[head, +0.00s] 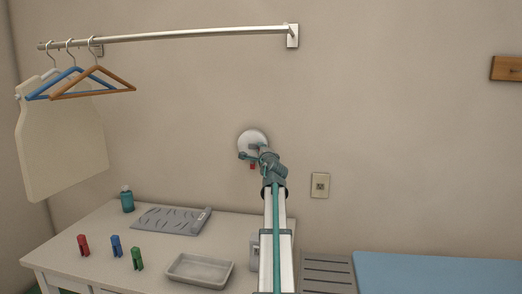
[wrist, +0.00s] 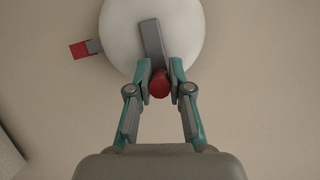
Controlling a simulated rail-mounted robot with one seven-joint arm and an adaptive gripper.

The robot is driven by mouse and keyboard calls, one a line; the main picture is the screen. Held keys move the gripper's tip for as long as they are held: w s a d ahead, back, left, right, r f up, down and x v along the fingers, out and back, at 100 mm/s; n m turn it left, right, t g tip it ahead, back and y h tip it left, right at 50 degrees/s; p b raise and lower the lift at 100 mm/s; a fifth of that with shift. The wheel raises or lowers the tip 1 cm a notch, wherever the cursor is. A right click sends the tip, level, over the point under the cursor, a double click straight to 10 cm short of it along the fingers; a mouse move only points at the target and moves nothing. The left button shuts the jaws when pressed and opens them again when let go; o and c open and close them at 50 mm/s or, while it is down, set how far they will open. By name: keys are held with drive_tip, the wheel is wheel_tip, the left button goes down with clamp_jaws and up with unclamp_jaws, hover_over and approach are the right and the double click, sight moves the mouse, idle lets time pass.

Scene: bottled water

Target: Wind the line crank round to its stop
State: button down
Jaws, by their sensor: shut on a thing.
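The line crank has a round white disc (head: 253,138) on the back wall, which also shows at the top of the wrist view (wrist: 180,18). A grey crank arm (wrist: 152,38) runs across the disc to a red knob (wrist: 159,86). My gripper (wrist: 159,74) is shut on the red knob, one teal finger on each side. A red block on a short grey bracket (wrist: 80,50) sticks out beside the disc, apart from the crank arm. In the head view my gripper (head: 250,156) covers part of the disc.
A white table (head: 75,250) below holds a grey tray (head: 200,270), several coloured clips, a teal bottle (head: 127,199) and a grey board (head: 165,219). A hanger rail (head: 190,35) runs above.

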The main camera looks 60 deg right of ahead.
drive_tip(key=c, duration=1.1)
unclamp_jaws()
drive_tip(key=shift+a, duration=0.1)
drive_tip(key=v, duration=1.1)
drive_tip(key=shift+s+a, duration=0.25)
drive_tip(key=shift+s, duration=0.1)
drive_tip(key=shift+r, duration=0.15)
